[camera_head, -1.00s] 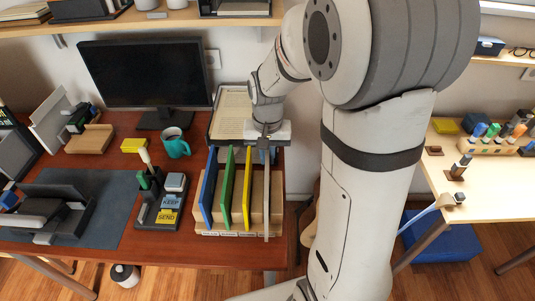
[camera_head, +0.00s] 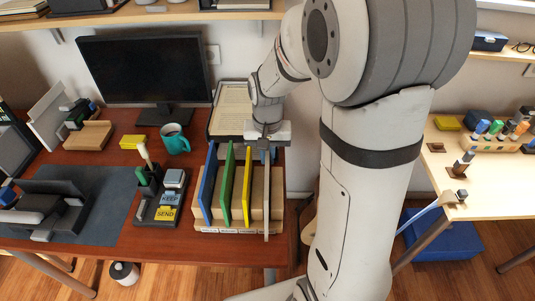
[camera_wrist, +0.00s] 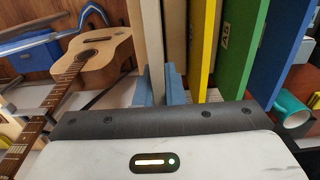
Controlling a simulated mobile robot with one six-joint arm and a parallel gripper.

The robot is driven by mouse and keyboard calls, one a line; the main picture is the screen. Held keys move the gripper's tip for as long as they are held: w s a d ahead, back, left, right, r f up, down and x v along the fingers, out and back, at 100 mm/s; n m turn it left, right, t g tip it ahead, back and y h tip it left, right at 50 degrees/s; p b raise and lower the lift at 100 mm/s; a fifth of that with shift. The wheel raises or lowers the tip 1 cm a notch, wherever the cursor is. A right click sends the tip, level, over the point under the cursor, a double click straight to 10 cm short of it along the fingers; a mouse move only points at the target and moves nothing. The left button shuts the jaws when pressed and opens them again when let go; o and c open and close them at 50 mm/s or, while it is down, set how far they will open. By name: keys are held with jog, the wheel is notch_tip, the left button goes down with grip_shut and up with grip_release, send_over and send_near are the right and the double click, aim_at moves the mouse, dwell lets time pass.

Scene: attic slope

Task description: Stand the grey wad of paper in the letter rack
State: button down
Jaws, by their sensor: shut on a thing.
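The letter rack (camera_head: 235,223) is wooden, with blue, green and yellow upright panels, and stands at the desk's front right. The grey wad of paper (camera_head: 267,205) shows as a thin, pale upright slab at the rack's right end, beside the yellow panel. My gripper (camera_head: 267,155) is above it, pointing down. In the wrist view the blue fingertips of my gripper (camera_wrist: 159,90) are shut on the wad (camera_wrist: 151,40), with the yellow panel (camera_wrist: 203,50) to its right. The wad's lower edge is near the rack's base; whether it rests there I cannot tell.
A teal mug (camera_head: 174,140), a stamp holder (camera_head: 159,205) and a monitor (camera_head: 140,75) stand left of and behind the rack. A paper tray (camera_head: 231,110) is just behind it. A guitar (camera_wrist: 103,62) is beyond the desk's right edge.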

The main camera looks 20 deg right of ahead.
jog(key=c, duration=1.5)
grip_release()
jog(key=shift+o, duration=0.2)
jog(key=shift+r, duration=0.1)
notch_tip(320, 180, up, 8)
jog(key=shift+f, duration=0.15)
jog(key=shift+s+r, duration=0.2)
jog(key=shift+s, duration=0.2)
jog(key=s+r+n+t, duration=0.1)
jog(key=s+n+t, duration=0.1)
jog(key=s, duration=1.2)
jog(key=shift+r+n+t, duration=0.2)
jog(key=shift+n+t, duration=0.2)
jog(key=shift+n, duration=0.3)
